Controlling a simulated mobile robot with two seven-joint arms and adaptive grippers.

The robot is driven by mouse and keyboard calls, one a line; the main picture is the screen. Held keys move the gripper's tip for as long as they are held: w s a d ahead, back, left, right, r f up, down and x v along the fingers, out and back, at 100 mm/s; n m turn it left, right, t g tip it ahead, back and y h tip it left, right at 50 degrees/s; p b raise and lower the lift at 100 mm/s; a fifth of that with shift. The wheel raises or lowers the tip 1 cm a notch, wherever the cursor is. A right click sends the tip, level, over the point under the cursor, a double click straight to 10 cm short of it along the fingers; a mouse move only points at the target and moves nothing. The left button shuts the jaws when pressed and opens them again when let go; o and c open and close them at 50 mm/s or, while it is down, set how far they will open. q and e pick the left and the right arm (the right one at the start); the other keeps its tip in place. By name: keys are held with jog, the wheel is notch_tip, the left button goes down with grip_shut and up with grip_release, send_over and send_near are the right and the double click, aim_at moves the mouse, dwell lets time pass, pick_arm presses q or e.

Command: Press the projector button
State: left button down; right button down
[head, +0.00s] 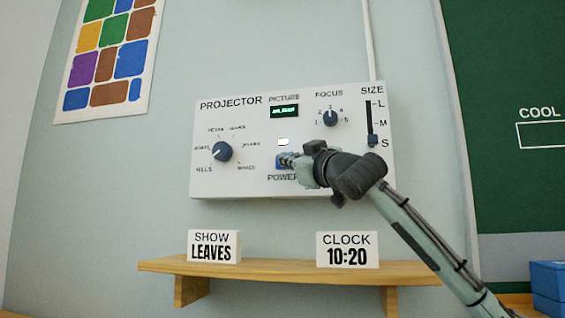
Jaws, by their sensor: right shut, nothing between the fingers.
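A white projector panel (245,182) hangs on the wall, labelled PROJECTOR. It has a large blue picture knob (222,152) on the left, a small dark display (284,111) under PICTURE, a focus knob (329,118) and a size slider (372,139) set near S. The blue power button (279,163) sits above the word POWER. My right gripper (286,160) is shut and empty, with its tips at the button and partly covering it. Whether they touch it I cannot tell. A small light (283,142) above the button looks lit. My left gripper is not in view.
A wooden shelf (270,267) below the panel holds a SHOW LEAVES card (214,247) and a CLOCK 10:20 card (347,250). A green board (515,60) is at the right, a blue box (548,288) at the lower right and a colour chart (108,55) at the upper left.

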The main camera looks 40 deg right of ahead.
jog(key=s+a, duration=0.4)
jog(key=shift+a, duration=0.35)
dwell(1.2)
